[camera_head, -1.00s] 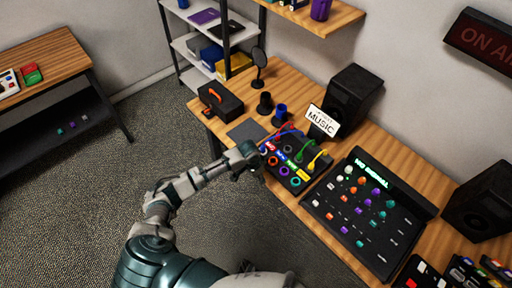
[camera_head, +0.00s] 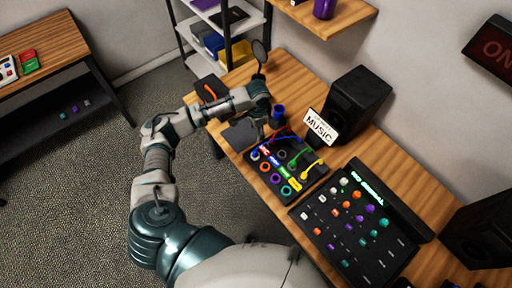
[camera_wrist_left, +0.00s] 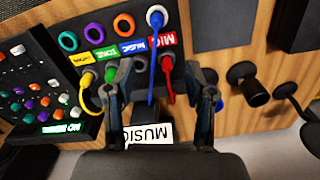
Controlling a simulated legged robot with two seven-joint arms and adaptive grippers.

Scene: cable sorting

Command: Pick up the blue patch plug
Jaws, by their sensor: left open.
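The blue patch plug (camera_wrist_left: 157,18) sits in the upper-row socket at the right end of the black patch panel in the left wrist view, with its blue cable running down the picture. In the head view the plug (camera_head: 255,154) is at the panel's left edge. My left gripper (camera_wrist_left: 153,72) is open, its two fingers apart on either side of the blue cable in the picture; contact cannot be told. The red plug (camera_wrist_left: 167,64) also shows between the fingers. In the head view the left gripper (camera_head: 260,122) is beyond the panel (camera_head: 316,173). My right gripper is not in view.
Green (camera_wrist_left: 110,74) and yellow (camera_wrist_left: 86,80) plugs sit beside the left finger.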

